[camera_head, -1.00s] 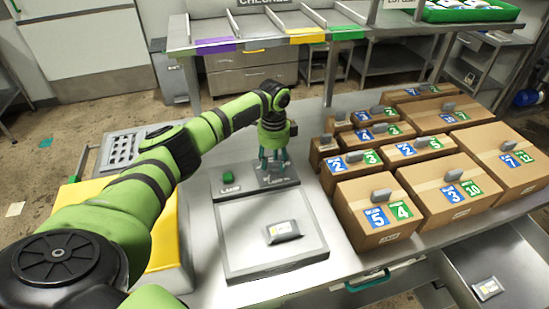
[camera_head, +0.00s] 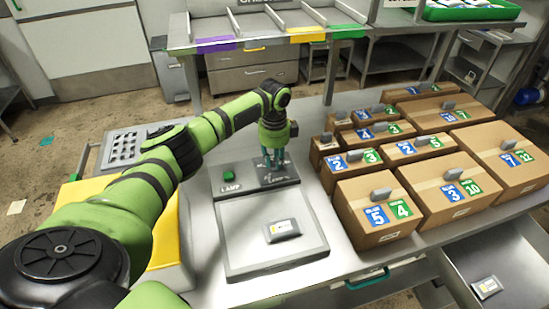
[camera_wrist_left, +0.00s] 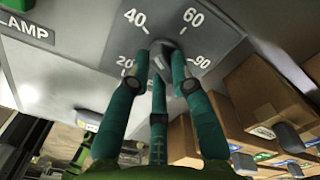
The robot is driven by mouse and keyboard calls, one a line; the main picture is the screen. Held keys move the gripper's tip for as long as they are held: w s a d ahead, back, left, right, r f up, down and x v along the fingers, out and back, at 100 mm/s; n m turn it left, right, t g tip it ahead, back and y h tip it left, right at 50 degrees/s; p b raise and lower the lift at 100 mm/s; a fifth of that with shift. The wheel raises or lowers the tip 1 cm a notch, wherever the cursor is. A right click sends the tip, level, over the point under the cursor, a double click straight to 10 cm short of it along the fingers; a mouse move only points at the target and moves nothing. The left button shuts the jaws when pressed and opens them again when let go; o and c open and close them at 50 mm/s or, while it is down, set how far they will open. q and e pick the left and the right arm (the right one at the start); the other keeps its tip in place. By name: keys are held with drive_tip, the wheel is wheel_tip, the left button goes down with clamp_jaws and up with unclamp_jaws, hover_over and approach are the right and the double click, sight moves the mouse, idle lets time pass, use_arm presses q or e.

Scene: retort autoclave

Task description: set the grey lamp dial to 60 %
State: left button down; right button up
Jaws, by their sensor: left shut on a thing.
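The grey lamp dial (camera_wrist_left: 162,62) shows in the left wrist view on a grey panel with the marks 20, 40, 60 and 90 around it. My left gripper (camera_wrist_left: 164,52) is shut on the dial, its teal fingers around the knob from below. The fingers hide part of the dial, and I cannot tell which mark it points to. In the head view my left gripper (camera_head: 273,161) reaches down onto the lamp panel (camera_head: 250,186), to the right of the green lamp button (camera_head: 228,175). My right gripper is out of view.
A light plate with a small labelled pack (camera_head: 282,231) lies in front of the panel. Several cardboard boxes (camera_head: 376,212) stand close on the right. A yellow container (camera_head: 167,235) is at the left, and a shelf with coloured strips (camera_head: 270,42) is behind.

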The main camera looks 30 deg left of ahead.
sight(273, 160)
use_arm(q)
drive_tip(key=m, duration=0.6)
drive_tip(key=shift+a, duration=0.1)
drive_tip(key=m, duration=0.6)
drive_tip(key=shift+a, duration=0.1)
drive_tip(key=shift+m, duration=0.3)
drive_tip(key=c, duration=1.1)
unclamp_jaws()
wheel_tip(273, 160, up, 12)
